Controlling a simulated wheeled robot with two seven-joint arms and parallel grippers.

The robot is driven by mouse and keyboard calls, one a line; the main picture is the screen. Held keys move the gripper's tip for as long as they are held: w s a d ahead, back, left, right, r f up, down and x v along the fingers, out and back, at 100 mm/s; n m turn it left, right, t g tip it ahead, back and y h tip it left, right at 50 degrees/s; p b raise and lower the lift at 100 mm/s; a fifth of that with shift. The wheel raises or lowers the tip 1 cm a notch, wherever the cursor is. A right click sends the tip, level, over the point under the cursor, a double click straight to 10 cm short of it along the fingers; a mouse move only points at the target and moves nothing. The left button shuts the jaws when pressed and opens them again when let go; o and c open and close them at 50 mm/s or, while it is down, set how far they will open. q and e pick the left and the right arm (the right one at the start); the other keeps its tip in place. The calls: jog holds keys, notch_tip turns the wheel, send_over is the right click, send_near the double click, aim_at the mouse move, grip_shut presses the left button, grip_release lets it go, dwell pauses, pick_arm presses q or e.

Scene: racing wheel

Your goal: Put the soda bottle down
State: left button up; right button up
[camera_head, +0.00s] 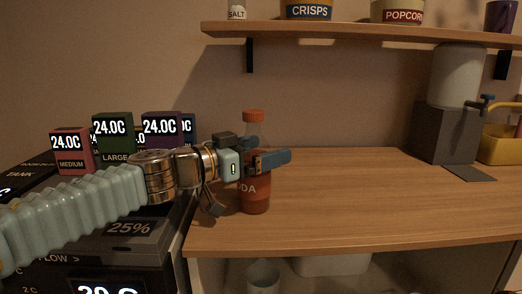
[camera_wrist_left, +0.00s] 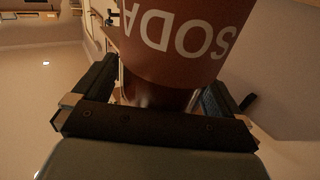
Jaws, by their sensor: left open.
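The soda bottle (camera_head: 255,195) is reddish-brown with an orange cap and stands upright on the wooden counter (camera_head: 340,205), near its left end. It also shows large in the left wrist view (camera_wrist_left: 185,45), with its SODA label upside down there. My left gripper (camera_head: 262,152) reaches in from the left at the bottle's upper part. Its jaws are open, with one finger on each side of the bottle; I cannot tell whether either finger touches it. The gripper hides the middle of the bottle in the head view. My right gripper is in neither view.
Boxes with 24.0C displays (camera_head: 112,135) stand on dark equipment at the left. A shelf (camera_head: 350,31) with crisps and popcorn tubs hangs above. A grey dispenser (camera_head: 442,130) and yellow container (camera_head: 497,145) stand at the right. The middle of the counter is clear.

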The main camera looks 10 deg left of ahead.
pick_arm(q)
jog(key=shift+r, duration=0.15)
jog(key=p+v, duration=0.2)
jog(key=v, duration=0.5)
jog(key=shift+s, duration=0.2)
